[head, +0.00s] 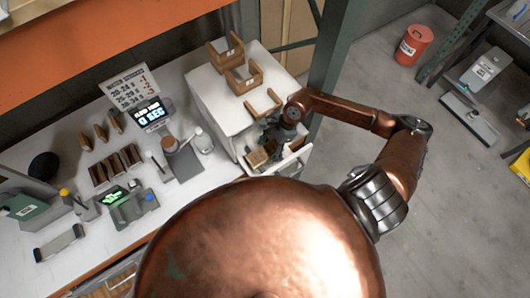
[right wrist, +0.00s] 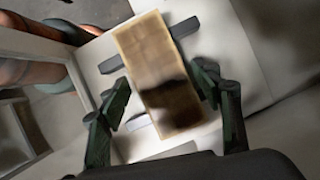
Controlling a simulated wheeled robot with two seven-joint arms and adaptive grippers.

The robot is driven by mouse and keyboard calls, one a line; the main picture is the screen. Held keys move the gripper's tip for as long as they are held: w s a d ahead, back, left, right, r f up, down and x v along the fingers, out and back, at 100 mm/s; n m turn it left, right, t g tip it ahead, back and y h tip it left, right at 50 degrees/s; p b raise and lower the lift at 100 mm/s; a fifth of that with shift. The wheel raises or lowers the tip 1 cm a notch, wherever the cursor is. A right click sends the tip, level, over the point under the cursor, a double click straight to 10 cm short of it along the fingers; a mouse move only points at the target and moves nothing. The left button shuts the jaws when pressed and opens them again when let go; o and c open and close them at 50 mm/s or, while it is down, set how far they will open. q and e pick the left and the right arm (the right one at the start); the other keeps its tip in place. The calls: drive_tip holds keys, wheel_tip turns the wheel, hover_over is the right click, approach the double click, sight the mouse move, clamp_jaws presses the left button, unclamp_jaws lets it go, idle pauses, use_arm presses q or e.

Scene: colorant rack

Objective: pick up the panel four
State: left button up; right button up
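A flat, light wooden panel (right wrist: 160,75) lies between the two fingers of my right gripper (right wrist: 165,95) in the right wrist view. The fingers are spread, with a gap showing on each side of it. A dark shadow crosses its lower part. In the head view, my right gripper (head: 274,136) is at the front right of the white cabinet, beside a small wooden piece (head: 257,158), which seems to be the same panel. I see no number on it, so I cannot tell whether it is panel four. My left gripper is not in view.
Wooden holders (head: 243,77) stand on the white cabinet (head: 206,88). An open white drawer (head: 294,160) is close to the right gripper. A green post (head: 330,60) rises behind.

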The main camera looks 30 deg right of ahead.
drive_tip(key=c, duration=0.9)
